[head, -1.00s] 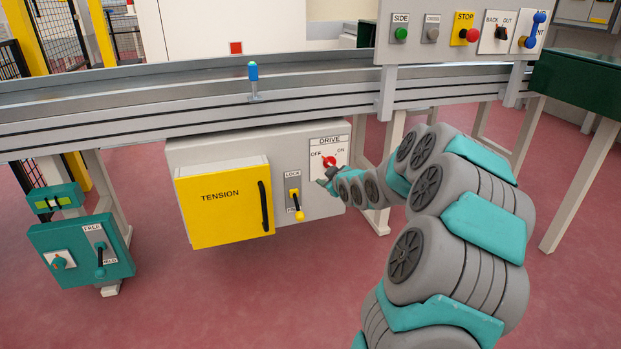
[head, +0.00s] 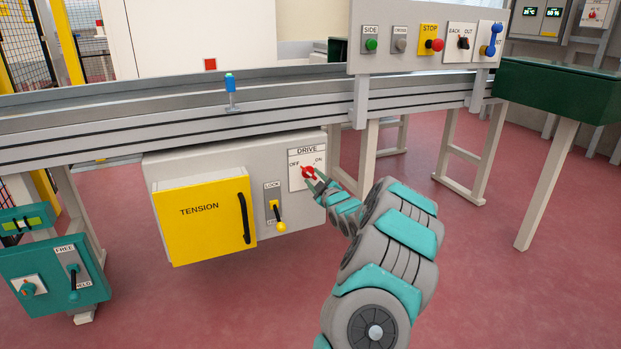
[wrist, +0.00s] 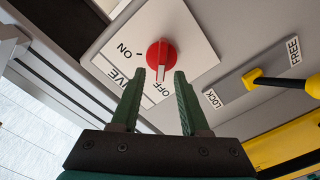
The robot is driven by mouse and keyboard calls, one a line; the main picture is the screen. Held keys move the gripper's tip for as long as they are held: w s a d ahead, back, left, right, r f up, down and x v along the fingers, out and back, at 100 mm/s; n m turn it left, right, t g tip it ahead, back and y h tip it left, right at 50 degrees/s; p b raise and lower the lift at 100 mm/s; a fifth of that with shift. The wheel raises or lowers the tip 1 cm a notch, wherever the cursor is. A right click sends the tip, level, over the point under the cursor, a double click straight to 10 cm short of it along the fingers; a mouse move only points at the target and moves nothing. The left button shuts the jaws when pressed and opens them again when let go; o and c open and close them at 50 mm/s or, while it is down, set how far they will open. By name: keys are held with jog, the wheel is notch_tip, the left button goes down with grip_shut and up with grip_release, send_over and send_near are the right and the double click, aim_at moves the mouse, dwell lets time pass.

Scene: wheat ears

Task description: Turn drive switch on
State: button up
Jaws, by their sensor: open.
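The drive switch is a red round knob (head: 308,172) on a white plate marked DRIVE, OFF and ON, on the right part of a grey box under the conveyor. In the wrist view the knob (wrist: 161,53) has a pale pointer turned toward OFF. My gripper (head: 320,180) is just in front of the plate, at the knob's lower right in the head view. In the wrist view my gripper (wrist: 160,76) is open, its green fingertips on either side of the pointer end. I cannot tell whether they touch the knob.
A yellow TENSION door (head: 203,220) with a black handle and a yellow-tipped LOCK lever (head: 278,217) sit left of the switch. The conveyor (head: 180,121) runs above. A button panel (head: 420,62) stands above right, and a teal box (head: 52,275) is at lower left.

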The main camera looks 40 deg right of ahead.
aim_at(310, 174)
jog(key=shift+x, duration=1.25)
jog(key=shift+f, duration=0.1)
grip_shut()
